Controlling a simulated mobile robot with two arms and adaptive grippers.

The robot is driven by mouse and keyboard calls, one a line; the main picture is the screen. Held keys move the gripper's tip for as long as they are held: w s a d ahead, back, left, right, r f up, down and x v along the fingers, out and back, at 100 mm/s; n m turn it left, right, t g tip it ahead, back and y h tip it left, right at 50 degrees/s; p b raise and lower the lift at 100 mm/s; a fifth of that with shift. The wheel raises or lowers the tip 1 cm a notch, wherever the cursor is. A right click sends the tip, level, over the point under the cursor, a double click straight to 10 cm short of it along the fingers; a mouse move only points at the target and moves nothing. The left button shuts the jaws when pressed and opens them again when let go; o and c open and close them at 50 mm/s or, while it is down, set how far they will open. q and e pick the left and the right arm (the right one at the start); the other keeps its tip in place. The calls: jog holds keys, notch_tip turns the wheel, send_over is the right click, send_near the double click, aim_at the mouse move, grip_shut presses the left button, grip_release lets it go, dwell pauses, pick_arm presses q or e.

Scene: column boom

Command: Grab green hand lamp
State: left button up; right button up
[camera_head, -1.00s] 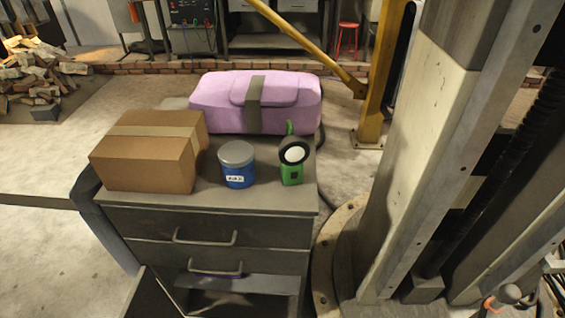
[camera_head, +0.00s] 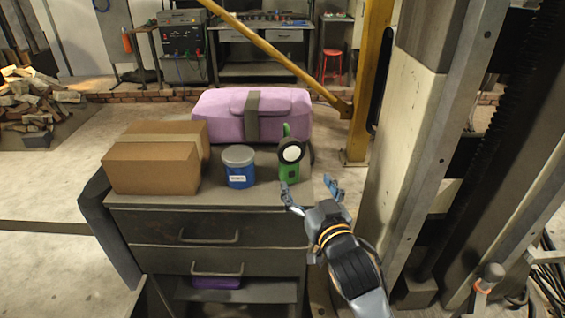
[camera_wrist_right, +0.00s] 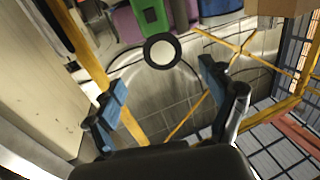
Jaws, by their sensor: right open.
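The green hand lamp (camera_head: 289,162) with a black-rimmed white lens stands upright on the right end of the grey cabinet top. My right gripper (camera_head: 311,190) is open and empty, just in front of the lamp and slightly to its right in the head view, apart from it. In the right wrist view the lamp (camera_wrist_right: 158,40) shows beyond the open fingers (camera_wrist_right: 165,85), its lens near the middle top and its green body cut by the upper edge. My left gripper is not in view.
A blue jar (camera_head: 239,168) with a grey lid stands left of the lamp. A cardboard box (camera_head: 155,160) is farther left, and a pink case (camera_head: 225,115) lies behind. A large pale column (camera_head: 425,130) rises close on the right. The cabinet (camera_head: 205,227) has drawers.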

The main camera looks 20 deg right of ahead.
aim_at(292, 152)
jog(key=w+p, duration=0.1)
jog(key=w, duration=0.7)
jog(key=shift+w, duration=0.1)
jog(key=shift+w+r+p, duration=0.35)
jog(key=shift+w, duration=0.15)
jog(key=w, duration=0.1)
jog(key=w+p, duration=0.1)
jog(key=w, duration=0.1)
jog(key=shift+w+r, duration=0.2)
jog(key=shift+w, duration=0.55)
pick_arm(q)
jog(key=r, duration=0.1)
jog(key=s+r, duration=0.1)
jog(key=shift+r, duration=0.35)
pick_arm(e)
jog(key=shift+a, duration=0.1)
jog(key=shift+s, duration=0.1)
jog(key=c, duration=1.4)
jog(key=shift+c, duration=0.3)
jog(key=shift+r, duration=0.15)
